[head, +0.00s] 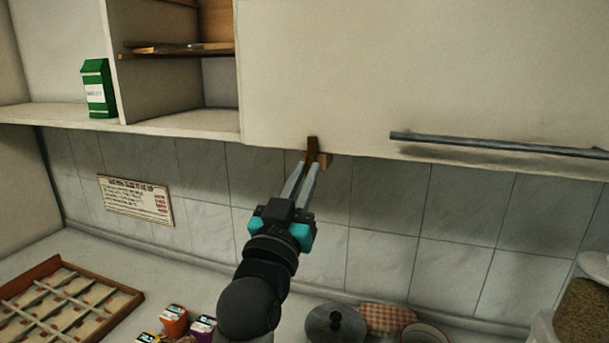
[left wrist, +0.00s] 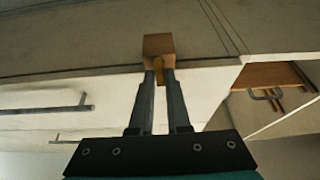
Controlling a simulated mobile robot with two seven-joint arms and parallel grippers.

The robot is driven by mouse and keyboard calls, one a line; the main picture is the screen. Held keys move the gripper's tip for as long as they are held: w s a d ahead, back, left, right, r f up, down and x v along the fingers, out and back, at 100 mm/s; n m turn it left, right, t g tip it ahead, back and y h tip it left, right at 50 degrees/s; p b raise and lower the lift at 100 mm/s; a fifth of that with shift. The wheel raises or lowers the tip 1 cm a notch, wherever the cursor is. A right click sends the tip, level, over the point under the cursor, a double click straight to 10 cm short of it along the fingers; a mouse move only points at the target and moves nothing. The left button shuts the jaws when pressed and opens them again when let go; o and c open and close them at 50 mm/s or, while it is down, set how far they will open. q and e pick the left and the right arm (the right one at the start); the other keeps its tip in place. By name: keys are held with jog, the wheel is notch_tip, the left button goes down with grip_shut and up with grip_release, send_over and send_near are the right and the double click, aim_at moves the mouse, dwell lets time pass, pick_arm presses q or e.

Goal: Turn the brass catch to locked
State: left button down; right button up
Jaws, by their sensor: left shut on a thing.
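The brass catch (head: 312,145) is a small brown-gold piece at the lower edge of the white cabinet door (head: 330,70), left of the bar handle. In the left wrist view the catch (left wrist: 159,68) shows as a narrow brass strip beside a brown block (left wrist: 158,44). My left gripper (head: 308,164) reaches up from below, its two grey fingers close together at the catch. In the left wrist view my left gripper (left wrist: 160,78) has its fingertips on either side of the brass strip, shut on it. The fingers partly hide the catch. My right gripper is in neither view.
A grey bar handle (head: 490,143) sticks out from the door at right. An open shelf with a green carton (head: 97,88) is at left. Below are a wooden divided tray (head: 60,300), small boxes (head: 174,320), a lidded pot (head: 336,325) and a jar (head: 582,310). A sign (head: 136,200) is on the tiles.

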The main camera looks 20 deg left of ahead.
pick_arm(q)
jog(key=shift+f, duration=0.15)
jog(key=c, duration=0.9)
grip_release()
jog(key=shift+p+v, duration=0.95)
jog(key=shift+v, duration=6.65)
